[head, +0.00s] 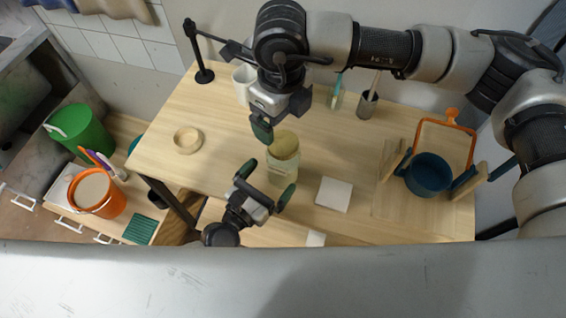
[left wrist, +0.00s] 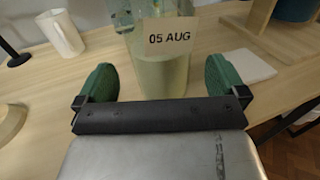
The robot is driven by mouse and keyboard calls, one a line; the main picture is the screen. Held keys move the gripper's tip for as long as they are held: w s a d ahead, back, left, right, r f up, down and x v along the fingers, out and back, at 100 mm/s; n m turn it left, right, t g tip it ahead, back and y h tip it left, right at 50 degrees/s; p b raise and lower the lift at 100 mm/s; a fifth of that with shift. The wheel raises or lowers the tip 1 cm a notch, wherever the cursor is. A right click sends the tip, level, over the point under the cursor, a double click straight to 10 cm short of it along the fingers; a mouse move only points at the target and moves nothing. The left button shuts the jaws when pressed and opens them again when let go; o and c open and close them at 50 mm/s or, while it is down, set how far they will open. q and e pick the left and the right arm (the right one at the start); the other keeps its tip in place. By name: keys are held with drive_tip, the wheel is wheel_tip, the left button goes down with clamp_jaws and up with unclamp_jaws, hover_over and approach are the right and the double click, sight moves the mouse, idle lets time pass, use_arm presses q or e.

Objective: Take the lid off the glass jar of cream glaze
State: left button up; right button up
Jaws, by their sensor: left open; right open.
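The glass jar (head: 283,172) of cream glaze stands upright on the wooden table, with a round tan lid (head: 285,144) on top. In the left wrist view the jar (left wrist: 165,75) bears a paper label reading "05 AUG", and its top is out of frame. My left gripper (head: 266,182) is open at the jar's near side. Its green fingertips (left wrist: 158,78) lie left and right of the jar's lower body, with a gap on each side. My right gripper (head: 282,116) is open above and just behind the lid, apparently not touching it.
A wooden ring-shaped dish (head: 187,140) lies left, a white tile (head: 334,194) right of the jar. A blue pot (head: 429,176) sits on a wooden holder farther right; a brush cup (head: 368,103) stands behind.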

sight(273, 175)
use_arm(q)
drive_tip(key=x, duration=0.4)
drive_tip(key=shift+w+d+f, duration=0.1)
drive_tip(key=shift+w+d, duration=0.05)
drive_tip(key=shift+w, duration=0.05)
use_arm(e)
drive_tip(key=shift+w+d+f, duration=0.1)
drive_tip(key=shift+w+d, duration=0.2)
use_arm(q)
drive_tip(key=shift+w, duration=0.15)
use_arm(e)
drive_tip(key=shift+s+a, duration=0.2)
use_arm(q)
drive_tip(key=shift+w+d, duration=0.1)
use_arm(e)
drive_tip(key=shift+w, duration=0.1)
